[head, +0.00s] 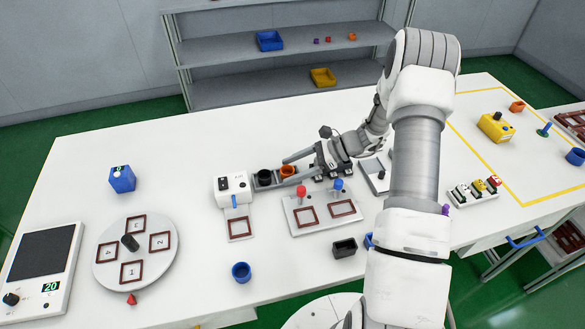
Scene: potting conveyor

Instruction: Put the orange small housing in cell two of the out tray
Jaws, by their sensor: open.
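The orange small housing (288,171) stands upright in a short grey channel beside a white machine (233,188), right of a black round housing (264,176). My gripper (284,171) reaches in from the right, its two fingers open on either side of the orange housing. I cannot tell whether the fingers touch it. Brown divided trays show at the right edge, one on the table (574,121) and one lower down (570,236). Both are cut off by the frame. I cannot tell which is the out tray or read any cell number on them.
A round turntable (107,262) with numbered brown frames is at the left. A white fixture (312,221) with red and blue knobs stands just in front of my gripper. A blue cup (241,272) and a black square box (345,248) are near the front.

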